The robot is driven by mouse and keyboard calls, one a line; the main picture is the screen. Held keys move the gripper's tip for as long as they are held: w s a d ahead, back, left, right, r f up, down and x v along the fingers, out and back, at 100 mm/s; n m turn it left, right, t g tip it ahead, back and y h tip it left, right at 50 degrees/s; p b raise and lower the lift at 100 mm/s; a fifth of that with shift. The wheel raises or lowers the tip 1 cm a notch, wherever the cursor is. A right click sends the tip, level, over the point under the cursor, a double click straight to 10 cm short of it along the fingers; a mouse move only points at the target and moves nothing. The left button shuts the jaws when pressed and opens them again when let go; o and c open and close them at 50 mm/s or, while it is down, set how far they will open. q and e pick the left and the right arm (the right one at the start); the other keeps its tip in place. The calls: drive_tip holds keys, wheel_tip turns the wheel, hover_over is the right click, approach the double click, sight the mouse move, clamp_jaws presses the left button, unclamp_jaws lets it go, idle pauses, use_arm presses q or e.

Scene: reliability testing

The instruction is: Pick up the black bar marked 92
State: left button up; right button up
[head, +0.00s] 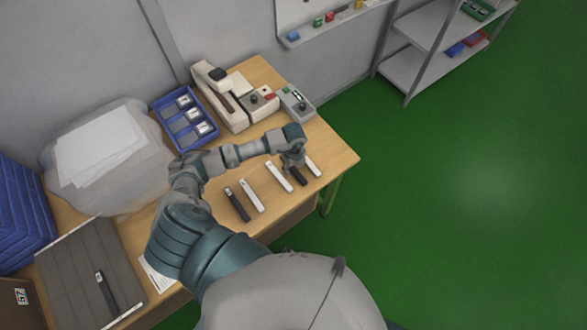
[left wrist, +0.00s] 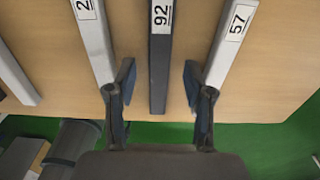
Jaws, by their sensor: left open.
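The black bar marked 92 (left wrist: 160,62) lies on the wooden table, running up the middle of the left wrist view. In the head view, the same black bar (head: 299,177) shows partly below my left gripper (head: 293,162), which hides its far part. In the left wrist view, my left gripper (left wrist: 158,88) is open, one finger on each side of the black bar, with gaps between. Whether the fingertips are at the bar's height, I cannot tell. My right gripper is not in view.
A white bar marked 57 (left wrist: 230,42) and another white bar (left wrist: 93,40) flank it closely. Farther left lie a white bar (head: 251,196) and a black bar (head: 237,205). A blue bin (head: 160,107) and devices (head: 250,102) stand behind. Green floor (head: 450,190) is clear at right.

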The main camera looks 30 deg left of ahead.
use_arm(q)
drive_tip(key=shift+f, duration=0.35)
clamp_jaws()
